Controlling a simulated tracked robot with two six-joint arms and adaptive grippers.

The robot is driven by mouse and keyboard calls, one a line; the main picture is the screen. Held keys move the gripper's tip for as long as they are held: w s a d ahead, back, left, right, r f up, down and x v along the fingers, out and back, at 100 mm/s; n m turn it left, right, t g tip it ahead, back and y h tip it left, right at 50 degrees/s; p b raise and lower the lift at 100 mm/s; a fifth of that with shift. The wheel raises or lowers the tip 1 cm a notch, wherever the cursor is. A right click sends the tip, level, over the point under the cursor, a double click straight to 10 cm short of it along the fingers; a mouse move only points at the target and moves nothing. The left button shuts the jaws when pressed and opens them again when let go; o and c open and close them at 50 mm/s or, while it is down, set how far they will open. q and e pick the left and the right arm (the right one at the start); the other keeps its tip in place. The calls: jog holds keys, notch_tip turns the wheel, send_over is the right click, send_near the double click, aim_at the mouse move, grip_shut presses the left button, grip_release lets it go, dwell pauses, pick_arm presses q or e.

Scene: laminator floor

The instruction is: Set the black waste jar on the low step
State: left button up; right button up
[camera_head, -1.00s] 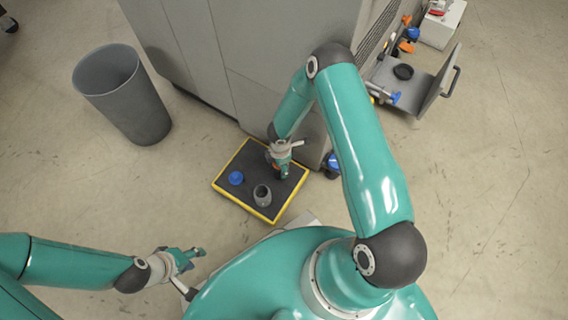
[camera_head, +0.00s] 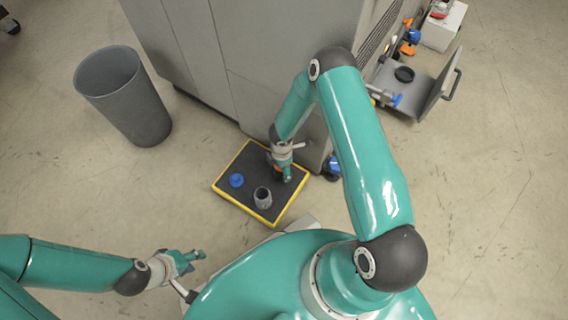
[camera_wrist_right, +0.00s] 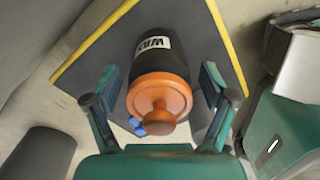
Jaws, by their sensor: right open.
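The black waste jar (camera_wrist_right: 158,62) has an orange knobbed lid and a white label. In the right wrist view it is over the dark top of the low step (camera_wrist_right: 90,62), which has yellow edges. My right gripper (camera_wrist_right: 160,95) is open, one finger on each side of the jar. In the head view the low step (camera_head: 232,195) lies against the grey machine, and my right gripper (camera_head: 285,174) is over its far right part, hiding most of the jar. I cannot tell whether the fingers touch the jar. My left gripper (camera_head: 196,260) hangs away from the step, over the floor; its finger gap is unclear.
A grey open cup (camera_head: 262,197) and a blue piece (camera_head: 236,180) are on the step. A grey bin (camera_head: 125,95) stands left of the machine (camera_head: 215,45).

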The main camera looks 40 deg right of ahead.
notch_tip(320, 180, up, 11)
jog(key=p, duration=0.4)
jog(key=shift+f, duration=0.15)
jog(key=shift+r, duration=0.35)
jog(key=shift+s+a+r+p, duration=0.15)
jog(key=shift+a+r+p, duration=0.05)
jog(key=shift+r+p, duration=0.1)
jog(key=s+a+r+m+y, duration=0.2)
jog(key=s+a+m, duration=0.4)
jog(key=m, duration=0.3)
jog(key=s+a+r+m+y, duration=0.2)
jog(key=s+a+m, duration=0.5)
jog(key=m, duration=0.2)
jog(key=shift+s+r+t, duration=0.25)
jog(key=shift+r+t, duration=0.05)
